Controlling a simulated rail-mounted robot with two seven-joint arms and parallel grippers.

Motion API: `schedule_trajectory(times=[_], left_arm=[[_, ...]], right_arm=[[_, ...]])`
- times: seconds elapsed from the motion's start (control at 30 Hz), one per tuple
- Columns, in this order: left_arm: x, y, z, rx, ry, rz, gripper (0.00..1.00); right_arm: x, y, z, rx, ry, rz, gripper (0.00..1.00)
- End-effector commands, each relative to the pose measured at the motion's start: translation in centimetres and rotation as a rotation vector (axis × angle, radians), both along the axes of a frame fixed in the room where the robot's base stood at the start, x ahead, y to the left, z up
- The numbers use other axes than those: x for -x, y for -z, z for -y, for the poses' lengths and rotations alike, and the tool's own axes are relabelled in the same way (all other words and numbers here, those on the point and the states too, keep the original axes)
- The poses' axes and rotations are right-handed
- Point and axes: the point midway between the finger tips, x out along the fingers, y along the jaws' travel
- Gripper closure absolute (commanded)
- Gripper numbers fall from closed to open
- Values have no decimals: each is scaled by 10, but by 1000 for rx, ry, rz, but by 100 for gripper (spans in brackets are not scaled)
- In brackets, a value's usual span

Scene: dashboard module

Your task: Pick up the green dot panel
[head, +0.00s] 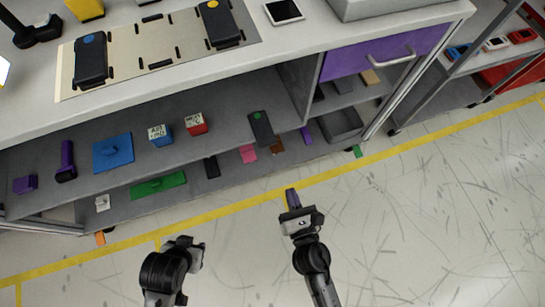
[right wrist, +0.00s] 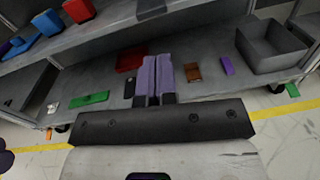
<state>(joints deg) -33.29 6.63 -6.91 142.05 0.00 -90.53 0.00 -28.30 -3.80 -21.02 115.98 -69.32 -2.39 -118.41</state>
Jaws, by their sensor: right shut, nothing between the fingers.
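The green dot panel (head: 261,129) is a dark block with a green dot near its top. It rests at the front edge of the upper shelf under the counter, in the head view. A dark block at the top edge of the right wrist view (right wrist: 150,8) may be the same panel, cut off. My right gripper (head: 291,195) is shut and empty, over the floor in front of the shelves, apart from the panel. Its lavender fingers show in the right wrist view (right wrist: 157,76). My left gripper (head: 194,252) is farther left and nearer; its jaws are unclear.
A grey bin (right wrist: 270,45) stands on the lower shelf. The floor in front is open.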

Motion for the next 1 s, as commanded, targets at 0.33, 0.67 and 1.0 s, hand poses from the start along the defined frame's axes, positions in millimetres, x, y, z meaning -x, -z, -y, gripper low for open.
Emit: schedule_trajectory(times=[0.33, 0.67, 1.0], left_arm=[[0, 7, -3, -10, 6, 2, 57], [0, 14, -2, -7, 4, 3, 57], [0, 30, 1, 3, -3, 2, 57]], right_arm=[[-21, 8, -19, 88, -49, 48, 100], [-78, 10, -37, 85, -47, 47, 100], [-120, 11, -50, 84, -46, 44, 100]])
